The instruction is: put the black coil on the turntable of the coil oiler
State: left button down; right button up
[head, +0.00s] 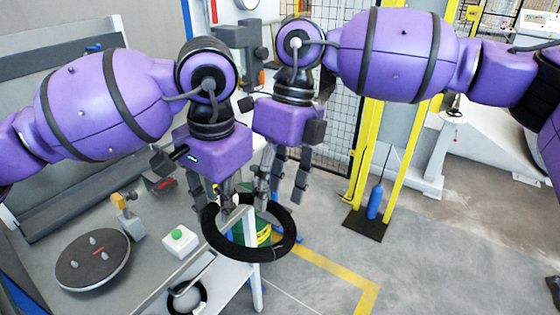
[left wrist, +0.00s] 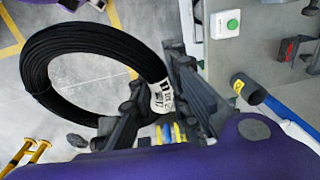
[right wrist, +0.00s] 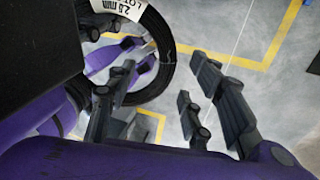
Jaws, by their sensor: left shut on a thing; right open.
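The black coil (head: 250,252) is a thick ring hanging in the air, right of the oiler's bench. My left gripper (head: 226,203) is shut on its left side; in the left wrist view the coil (left wrist: 40,70) reaches the fingers (left wrist: 160,105) beside a white label (left wrist: 163,97). My right gripper (head: 284,190) is open at the coil's far side; in the right wrist view the coil (right wrist: 165,50) shows beyond the spread fingers (right wrist: 155,95), and contact cannot be told. The turntable (head: 92,264), a dark disc with small grey pegs, is bare on the bench at left.
A green-button box (head: 180,240) and a post with a yellow-orange top (head: 126,203) stand beside the turntable. A white stand (head: 232,275) with another black ring (head: 187,300) low down is below the coil. Yellow posts (head: 400,140) and a blue cylinder (head: 376,200) stand right.

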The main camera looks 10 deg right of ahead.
pick_arm(q)
jog(key=shift+r, duration=0.1)
pick_arm(e)
jog(key=shift+x, duration=1.45)
jog(key=c, duration=1.1)
jog(key=shift+s+a+r, duration=0.1)
jog(key=shift+a, duration=0.05)
grip_shut()
pick_arm(q)
jog(key=shift+d, duration=0.1)
jog(key=c, duration=1.9)
grip_release()
pick_arm(e)
jog(key=shift+a+r, duration=0.1)
pick_arm(q)
jog(key=o, duration=0.3)
